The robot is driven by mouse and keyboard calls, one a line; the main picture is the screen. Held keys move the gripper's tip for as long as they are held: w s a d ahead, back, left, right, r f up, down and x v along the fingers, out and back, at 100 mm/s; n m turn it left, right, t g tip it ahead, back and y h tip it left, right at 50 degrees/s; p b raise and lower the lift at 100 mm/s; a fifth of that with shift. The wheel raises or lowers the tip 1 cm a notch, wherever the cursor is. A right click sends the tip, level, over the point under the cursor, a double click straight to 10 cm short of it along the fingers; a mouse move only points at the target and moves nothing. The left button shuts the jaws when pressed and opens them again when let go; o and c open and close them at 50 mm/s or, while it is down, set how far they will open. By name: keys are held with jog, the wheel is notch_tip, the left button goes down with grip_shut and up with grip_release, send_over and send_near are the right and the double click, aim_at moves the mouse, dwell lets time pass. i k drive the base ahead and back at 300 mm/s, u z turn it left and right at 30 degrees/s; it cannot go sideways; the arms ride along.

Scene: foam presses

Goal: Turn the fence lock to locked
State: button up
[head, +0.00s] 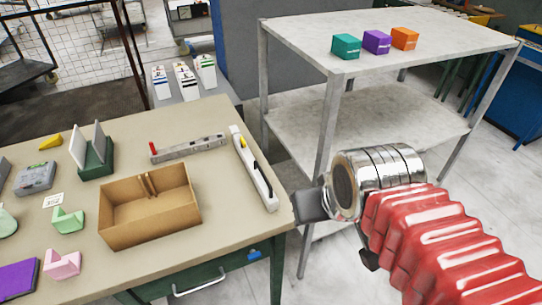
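A low grey metal bar (188,148) lies toward the back of the workbench, with a small upright red lever (153,147) at its left end. A long pale grey rail (253,168) with a dark strip and a yellow piece lies along the bench's right side. No part is labelled as the fence lock, and I cannot tell which of these carries it. My gripper (311,205) is just off the bench's right edge, to the right of the rail's near end and apart from it. Its fingers are mostly hidden, so its opening does not show.
An open cardboard box (148,212) stands mid-bench. Left of it are a green holder (94,154), green and pink foam pieces (63,264) and a purple block (18,279). A metal table (400,28) with teal, purple and orange boxes stands behind my arm.

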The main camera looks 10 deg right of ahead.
aim_at(243, 144)
jog(key=z, duration=1.2)
jog(key=k, duration=0.85)
jog(key=u, duration=1)
jog(key=i, duration=1)
jog(key=u, duration=0.05)
